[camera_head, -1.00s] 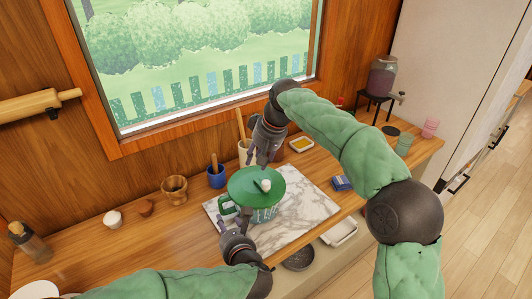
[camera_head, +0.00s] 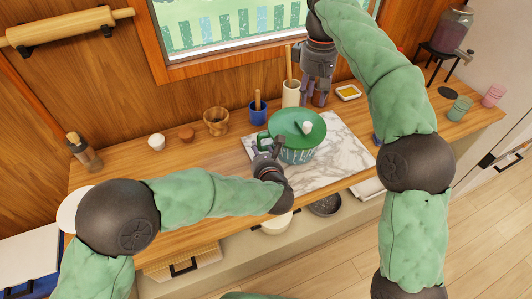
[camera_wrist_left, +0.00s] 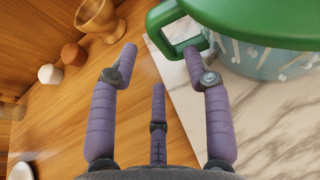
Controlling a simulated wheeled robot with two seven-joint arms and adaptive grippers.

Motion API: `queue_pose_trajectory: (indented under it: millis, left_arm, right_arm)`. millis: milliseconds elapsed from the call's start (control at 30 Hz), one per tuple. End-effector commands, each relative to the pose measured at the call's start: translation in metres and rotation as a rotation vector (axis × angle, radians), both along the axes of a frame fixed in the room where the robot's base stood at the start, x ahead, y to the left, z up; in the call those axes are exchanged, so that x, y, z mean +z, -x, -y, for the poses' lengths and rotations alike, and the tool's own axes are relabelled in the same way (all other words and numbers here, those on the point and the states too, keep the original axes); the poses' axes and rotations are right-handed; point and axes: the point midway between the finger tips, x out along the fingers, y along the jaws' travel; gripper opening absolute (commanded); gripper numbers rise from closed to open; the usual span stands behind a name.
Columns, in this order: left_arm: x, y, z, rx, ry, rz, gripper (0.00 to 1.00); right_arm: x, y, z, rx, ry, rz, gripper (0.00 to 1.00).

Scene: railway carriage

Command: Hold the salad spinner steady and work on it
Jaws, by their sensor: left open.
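The salad spinner has a clear, patterned bowl (camera_head: 298,156), a green lid (camera_head: 290,124) with a pale knob (camera_head: 306,127), and a green side handle. It stands upright on a marble board (camera_head: 345,151). My left gripper (camera_head: 264,152) is at its near left side, by the handle. In the left wrist view its fingers (camera_wrist_left: 160,68) are spread, with nothing clamped between them. One fingertip overlaps the green handle (camera_wrist_left: 182,46); contact is unclear. My right gripper (camera_head: 314,98) points down behind the spinner, clear of the lid. Its finger gap is unclear.
A utensil crock (camera_head: 291,94), blue cup (camera_head: 258,112) and yellow dish (camera_head: 348,92) stand behind the spinner. A wooden cup (camera_head: 216,121) and small pots are to the left. Bare counter (camera_head: 200,160) lies left of the board.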

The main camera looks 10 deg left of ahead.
Motion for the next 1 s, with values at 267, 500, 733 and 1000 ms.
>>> queue_pose_trajectory:
  millis: [267,500,733,1000]
  left_arm:
    - [-0.016,-0.034,-0.012,0.001,-0.001,-0.001,0.49]
    - [-0.02,-0.045,-0.015,0.0,-0.001,0.0,0.49]
    - [-0.02,-0.045,-0.015,-0.001,-0.001,0.0,0.49]
    - [-0.02,-0.045,-0.015,-0.001,-0.001,0.0,0.0]
  right_arm:
    - [0.0,0.0,0.0,-0.001,0.0,0.0,0.39]
    - [0.0,0.0,0.0,-0.001,0.0,0.0,0.39]
    - [0.0,0.0,0.0,-0.001,-0.001,0.001,0.39]
    - [0.0,0.0,0.0,-0.001,-0.001,0.001,0.39]
